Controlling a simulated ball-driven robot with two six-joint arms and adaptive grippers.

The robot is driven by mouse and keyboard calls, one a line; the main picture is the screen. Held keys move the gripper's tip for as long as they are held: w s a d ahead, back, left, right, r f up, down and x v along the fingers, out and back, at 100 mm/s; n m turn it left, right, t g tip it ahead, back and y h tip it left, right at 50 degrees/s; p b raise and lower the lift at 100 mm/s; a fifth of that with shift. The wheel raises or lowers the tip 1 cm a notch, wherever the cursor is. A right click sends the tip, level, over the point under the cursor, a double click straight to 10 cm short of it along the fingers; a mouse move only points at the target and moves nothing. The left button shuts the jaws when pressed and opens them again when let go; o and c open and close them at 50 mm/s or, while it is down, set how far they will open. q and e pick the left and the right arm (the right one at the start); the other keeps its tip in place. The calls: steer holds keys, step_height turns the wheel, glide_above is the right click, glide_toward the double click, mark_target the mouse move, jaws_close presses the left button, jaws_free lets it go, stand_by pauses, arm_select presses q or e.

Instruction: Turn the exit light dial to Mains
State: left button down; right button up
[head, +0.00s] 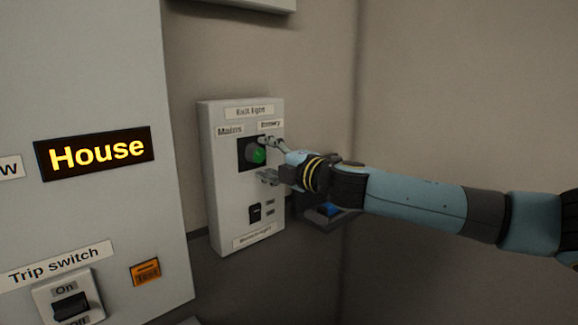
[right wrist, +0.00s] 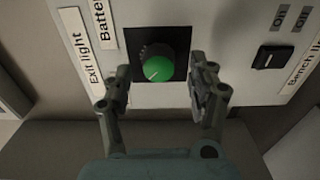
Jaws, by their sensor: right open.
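The exit light dial is a green round knob (head: 258,155) on a dark square plate, in the upper part of a pale wall panel (head: 232,205). The Mains label (head: 230,131) is above it to the left, and the Battery label (head: 271,125) above it to the right. My right gripper (head: 265,160) is open in front of the dial. In the right wrist view its fingers (right wrist: 158,85) stand either side of the green knob (right wrist: 158,69), with visible gaps. A pale mark shows on the knob's lower left there; I cannot tell its setting for certain. My left gripper is out of view.
A black bench light rocker switch (head: 255,212) sits lower on the same panel. A blue-topped item (head: 328,209) is below my right forearm. A large cabinet at left carries a lit House sign (head: 96,152), a trip switch (head: 70,304) and an orange button (head: 145,272).

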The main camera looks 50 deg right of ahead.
steer(key=s+a, duration=0.1)
steer(key=s, duration=0.9)
steer(key=shift+a, duration=0.15)
